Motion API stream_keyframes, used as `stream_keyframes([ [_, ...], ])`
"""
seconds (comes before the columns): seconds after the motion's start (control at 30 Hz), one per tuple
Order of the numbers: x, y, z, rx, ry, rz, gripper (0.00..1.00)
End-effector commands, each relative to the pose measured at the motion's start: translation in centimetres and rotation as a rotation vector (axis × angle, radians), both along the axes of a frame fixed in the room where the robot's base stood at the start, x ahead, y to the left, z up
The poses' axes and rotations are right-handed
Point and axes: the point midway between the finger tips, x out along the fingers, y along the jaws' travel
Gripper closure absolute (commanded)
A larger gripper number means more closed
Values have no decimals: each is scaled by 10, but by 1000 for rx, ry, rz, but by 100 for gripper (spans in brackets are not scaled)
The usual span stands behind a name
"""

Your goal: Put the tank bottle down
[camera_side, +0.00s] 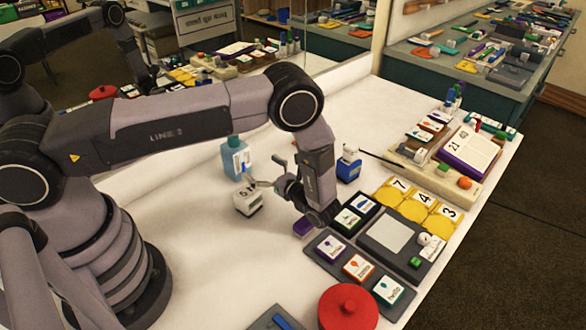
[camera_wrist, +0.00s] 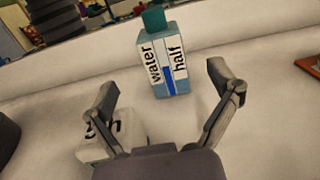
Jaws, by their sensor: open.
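The tank bottle (camera_side: 235,158) is light blue with a teal cap and a white label. It stands upright on the white table, left of my gripper (camera_side: 263,172) in the side view. In the wrist view the bottle (camera_wrist: 172,72) is ahead and its label reads "water" and "half", with a blue bar between the words. My gripper (camera_wrist: 163,82) is open and empty, its two fingers spread wide. The bottle appears beyond the fingertips, and a gap of table shows between them. Nothing hides the bottle's front.
A white block with dark characters (camera_side: 247,202) sits close by the gripper; it shows under the left finger in the wrist view (camera_wrist: 105,150). A blue stamp-like item (camera_side: 349,167), trays, cards and a red round lid (camera_side: 347,308) crowd the right.

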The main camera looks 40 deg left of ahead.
Motion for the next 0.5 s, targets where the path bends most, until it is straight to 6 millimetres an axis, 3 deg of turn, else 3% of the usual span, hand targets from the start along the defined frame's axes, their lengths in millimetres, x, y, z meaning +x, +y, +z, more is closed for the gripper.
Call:
stream_keyframes([
  [0.17, 0, -17, 3, -5, -5, 6, 11],
  [0.27, 3, -18, 20, -45, -39, 43, 11],
  [0.37, 4, -13, 57, -134, -114, 125, 11],
  [0.5, -6, -3, 127, -318, -272, 286, 11],
])
